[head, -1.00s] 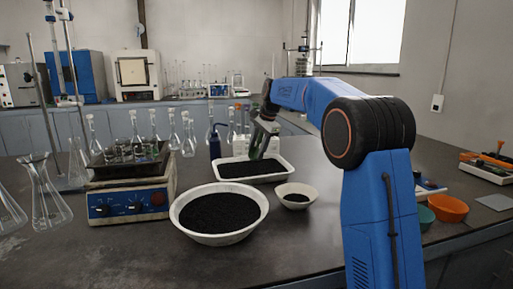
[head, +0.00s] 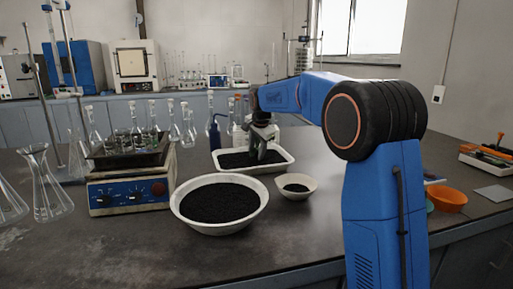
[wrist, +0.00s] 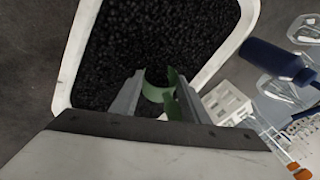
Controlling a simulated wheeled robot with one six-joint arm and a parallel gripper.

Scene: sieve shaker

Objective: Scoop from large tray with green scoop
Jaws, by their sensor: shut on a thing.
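The large tray (head: 283,166) is white and rectangular and holds black granules. It stands on the dark bench behind the big white bowl. My gripper (head: 262,158) is over the tray, pointing down at the granules. In the wrist view the gripper (wrist: 160,98) is shut on the green scoop (wrist: 154,90), which shows between the two fingers. The scoop is at the granules inside the tray (wrist: 84,32); how deep its lip sits is hidden. In the head view the scoop cannot be made out clearly.
A large white bowl (head: 180,212) of black granules stands in front of the tray. A small white bowl (head: 306,192) with some granules is to its right. A shaker (head: 130,193) with glassware is at left. A blue bottle (head: 215,135) stands behind the tray. An orange bowl (head: 447,199) is at right.

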